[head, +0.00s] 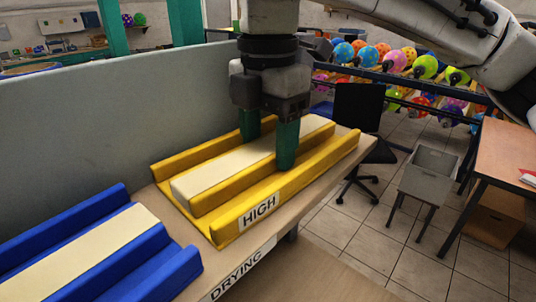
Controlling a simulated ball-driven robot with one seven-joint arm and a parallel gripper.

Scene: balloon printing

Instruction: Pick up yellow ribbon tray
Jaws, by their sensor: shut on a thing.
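The yellow ribbon tray (230,202) rests on the wooden table, with a cream strip (220,172) lying along its channel and a "HIGH" label (259,210) on its front side. My gripper (268,142) points down over the tray's far half. Its two green fingers straddle the cream strip and the yellow inner rail, one finger on the far side and one on the near side. The gripper is shut on the tray. The lower ends of the fingers are partly hidden by the yellow rails.
A blue tray (155,270) with a cream strip lies to the left, near a "DRYING" label (238,270). A grey partition (75,130) runs behind the table. Colourful balloons hang at the back.

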